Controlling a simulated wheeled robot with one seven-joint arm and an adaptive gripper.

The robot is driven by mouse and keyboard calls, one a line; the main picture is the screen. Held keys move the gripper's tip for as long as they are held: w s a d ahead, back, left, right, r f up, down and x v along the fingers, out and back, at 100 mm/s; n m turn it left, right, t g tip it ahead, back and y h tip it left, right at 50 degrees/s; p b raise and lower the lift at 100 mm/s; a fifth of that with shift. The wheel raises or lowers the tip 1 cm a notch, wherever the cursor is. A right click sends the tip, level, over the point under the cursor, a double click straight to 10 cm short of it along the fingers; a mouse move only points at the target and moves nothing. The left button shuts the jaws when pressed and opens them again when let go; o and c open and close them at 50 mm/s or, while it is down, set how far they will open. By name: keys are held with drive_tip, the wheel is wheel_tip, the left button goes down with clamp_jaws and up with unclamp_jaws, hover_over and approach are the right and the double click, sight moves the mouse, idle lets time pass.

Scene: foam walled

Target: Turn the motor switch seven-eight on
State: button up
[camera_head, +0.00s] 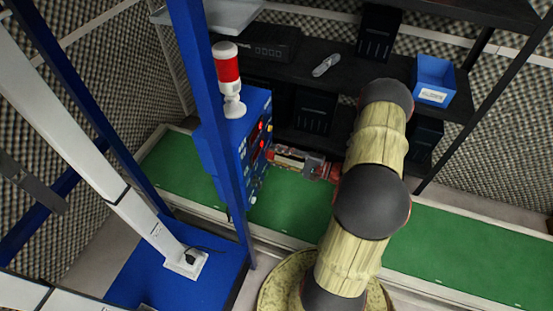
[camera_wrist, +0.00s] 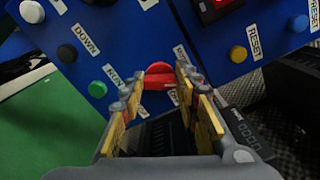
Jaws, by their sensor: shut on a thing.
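The blue control box (camera_head: 255,135) stands on the left of the head view, its panel facing right. In the wrist view its blue panel (camera_wrist: 120,60) fills the upper part. A red rotary knob (camera_wrist: 158,70) sits on it, partly hidden behind my fingertips. My gripper (camera_wrist: 164,90) has its yellow-padded fingers on either side of this knob and is shut on it. In the head view my gripper (camera_head: 299,162) reaches the panel from the right. The labels by the knob are partly covered, and I cannot read a seven-eight marking.
A green button (camera_wrist: 97,89), a black button (camera_wrist: 67,53) and a white button (camera_wrist: 32,12) lie left of the knob. A yellow button (camera_wrist: 238,54) is at the right. A red-white beacon (camera_head: 227,75) tops the box. Dark shelves (camera_head: 330,80) stand behind.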

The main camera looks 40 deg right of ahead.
drive_tip(key=n+b, duration=0.4)
drive_tip(key=n, duration=0.1)
drive_tip(key=shift+f, duration=0.15)
drive_tip(key=shift+n, duration=0.3)
idle(0.3)
drive_tip(key=o, duration=1.2)
drive_tip(key=shift+c, duration=0.2)
drive_tip(key=v, duration=1.2)
